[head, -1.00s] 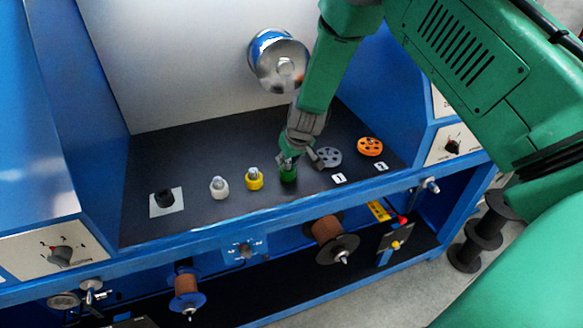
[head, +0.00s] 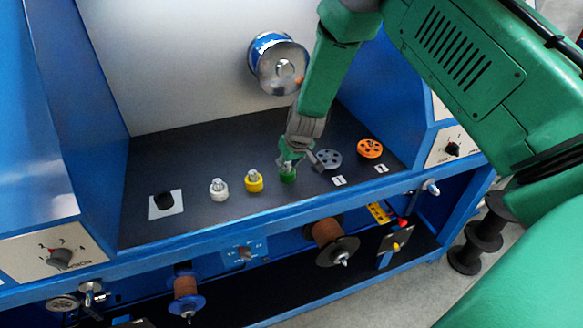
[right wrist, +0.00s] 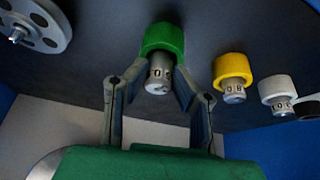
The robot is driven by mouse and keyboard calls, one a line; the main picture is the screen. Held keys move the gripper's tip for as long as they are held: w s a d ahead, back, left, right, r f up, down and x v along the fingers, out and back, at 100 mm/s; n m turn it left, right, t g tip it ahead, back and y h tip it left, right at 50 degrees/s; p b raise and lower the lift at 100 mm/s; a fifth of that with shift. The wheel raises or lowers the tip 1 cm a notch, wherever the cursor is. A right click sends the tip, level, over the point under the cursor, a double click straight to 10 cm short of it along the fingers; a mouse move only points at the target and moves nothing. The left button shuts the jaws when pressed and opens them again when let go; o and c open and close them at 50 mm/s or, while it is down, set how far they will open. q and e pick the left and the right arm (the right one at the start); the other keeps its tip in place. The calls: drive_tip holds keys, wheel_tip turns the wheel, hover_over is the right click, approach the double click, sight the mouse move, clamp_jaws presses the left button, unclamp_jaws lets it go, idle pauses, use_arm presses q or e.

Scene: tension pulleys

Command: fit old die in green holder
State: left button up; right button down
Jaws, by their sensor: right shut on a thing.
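The green holder (head: 288,177) stands on the dark shelf, right of the yellow holder. In the right wrist view it is a green ring (right wrist: 163,40) with a silver die (right wrist: 159,74) at its opening. The die bears a partly hidden mark beginning with 0. My right gripper (head: 298,163) is at the green holder, with its fingers (right wrist: 160,76) on either side of the die and shut on it. How deep the die sits cannot be told. My left gripper is not in view.
The yellow holder (head: 254,184) and white holder (head: 218,194) each carry a silver die. A black holder (head: 164,200) stands on a white plate at left. A grey pulley (head: 329,159) lies close to my gripper, and an orange pulley (head: 371,149) lies beyond it.

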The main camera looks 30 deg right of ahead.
drive_tip(key=shift+w+f, duration=0.15)
drive_tip(key=shift+f, duration=0.35)
drive_tip(key=shift+f+b, duration=0.1)
drive_tip(key=shift+b, duration=0.25)
drive_tip(key=c, duration=1.6)
unclamp_jaws()
drive_tip(key=shift+c, duration=0.2)
drive_tip(key=o, duration=0.4)
drive_tip(key=shift+f, duration=0.1)
